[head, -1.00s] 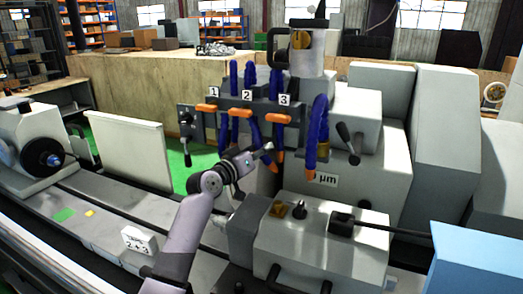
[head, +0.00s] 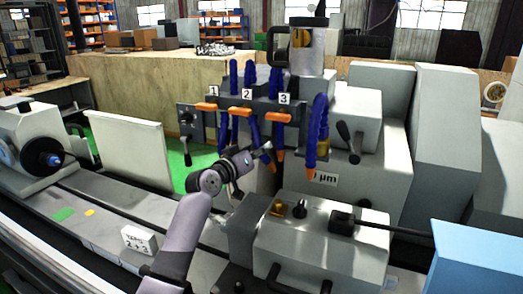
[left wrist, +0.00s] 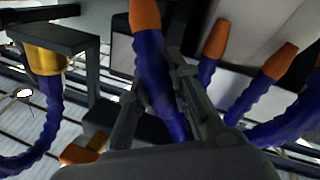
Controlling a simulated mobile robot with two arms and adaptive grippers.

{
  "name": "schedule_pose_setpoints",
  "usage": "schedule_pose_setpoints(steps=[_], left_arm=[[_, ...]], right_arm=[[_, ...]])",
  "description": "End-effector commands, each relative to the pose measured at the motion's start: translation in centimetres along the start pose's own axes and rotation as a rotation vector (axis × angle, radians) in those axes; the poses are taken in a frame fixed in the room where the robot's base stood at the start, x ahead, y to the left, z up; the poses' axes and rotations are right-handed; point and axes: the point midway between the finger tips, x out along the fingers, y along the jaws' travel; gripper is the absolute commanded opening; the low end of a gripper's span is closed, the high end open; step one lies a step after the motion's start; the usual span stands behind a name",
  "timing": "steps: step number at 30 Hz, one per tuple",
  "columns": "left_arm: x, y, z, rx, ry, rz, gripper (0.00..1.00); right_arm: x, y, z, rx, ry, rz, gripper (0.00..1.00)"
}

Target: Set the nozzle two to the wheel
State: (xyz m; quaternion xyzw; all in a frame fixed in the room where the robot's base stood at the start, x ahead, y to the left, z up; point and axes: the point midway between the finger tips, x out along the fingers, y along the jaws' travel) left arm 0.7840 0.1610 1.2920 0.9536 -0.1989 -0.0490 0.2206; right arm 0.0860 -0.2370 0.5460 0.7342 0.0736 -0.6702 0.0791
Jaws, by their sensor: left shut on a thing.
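Nozzle two is a blue segmented hose (head: 254,130) with an orange tip, below the label 2 (head: 247,94) and an orange lever (head: 241,112). My left gripper (head: 264,151) is at its lower end. In the left wrist view, my left gripper (left wrist: 175,85) is shut on a blue hose (left wrist: 152,62) with an orange tip (left wrist: 145,15). Hoses one (head: 224,132) and three (head: 281,137) hang on either side. I cannot clearly make out the grinding wheel; the gripper and housing cover that area. My right gripper is not in view.
A thicker blue hose (head: 318,122) hangs at the right. A grey housing (head: 320,240) with knobs and a handle stands in front. The workhead (head: 32,140) is at the left. Other hoses lie close to the gripper.

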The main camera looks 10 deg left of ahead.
Motion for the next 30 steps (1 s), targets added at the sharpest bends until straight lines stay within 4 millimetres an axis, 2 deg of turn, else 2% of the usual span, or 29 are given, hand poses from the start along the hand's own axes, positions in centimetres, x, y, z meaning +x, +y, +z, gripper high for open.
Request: schedule_pose_setpoints(steps=[15,30], left_arm=[[-0.7,-3.3,-0.1,0.301,-0.06,-0.032,0.0],[-1.0,-4.7,-0.9,0.465,-0.095,-0.047,0.0]], right_arm=[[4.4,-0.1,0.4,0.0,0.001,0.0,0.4],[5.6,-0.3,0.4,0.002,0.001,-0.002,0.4]])
